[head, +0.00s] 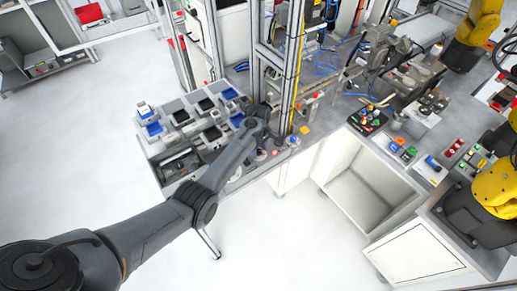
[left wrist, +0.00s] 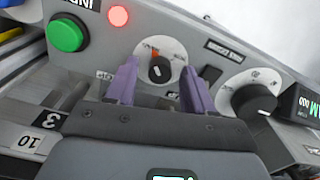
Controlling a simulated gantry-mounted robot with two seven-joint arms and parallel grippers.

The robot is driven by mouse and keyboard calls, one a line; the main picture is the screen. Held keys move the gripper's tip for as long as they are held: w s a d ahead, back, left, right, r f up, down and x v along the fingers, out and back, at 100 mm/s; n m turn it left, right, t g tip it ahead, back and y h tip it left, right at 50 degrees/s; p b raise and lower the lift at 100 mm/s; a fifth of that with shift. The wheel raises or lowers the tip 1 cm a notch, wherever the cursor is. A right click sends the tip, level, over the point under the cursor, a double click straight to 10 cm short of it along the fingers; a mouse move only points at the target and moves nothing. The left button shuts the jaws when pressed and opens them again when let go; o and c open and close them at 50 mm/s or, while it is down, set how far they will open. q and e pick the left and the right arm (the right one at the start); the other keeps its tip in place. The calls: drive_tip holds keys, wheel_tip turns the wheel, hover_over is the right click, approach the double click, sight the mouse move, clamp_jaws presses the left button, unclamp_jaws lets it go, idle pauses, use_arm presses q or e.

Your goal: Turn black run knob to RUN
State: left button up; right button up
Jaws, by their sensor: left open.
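In the left wrist view, a small black knob (left wrist: 160,70) sits on a round white dial plate with orange markings on a grey panel (left wrist: 125,45). My left gripper (left wrist: 160,88) is open, with its two purple fingers on either side of this knob as seen by the camera. I cannot tell whether the fingers touch it. A larger black knob (left wrist: 255,101) on its own white dial is to the right, outside the fingers. The dial lettering is too blurred to read. In the head view, my left gripper (head: 262,113) is small by the bench; the knob cannot be made out there.
A green button (left wrist: 66,33) and a lit red lamp (left wrist: 118,15) are left of the knob. A black display box (left wrist: 303,110) is at the right. The head view shows a bench of blue and black bins (head: 190,115), a frame post (head: 291,70) and clear white floor.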

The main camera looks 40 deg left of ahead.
use_arm(q)
clamp_jaws()
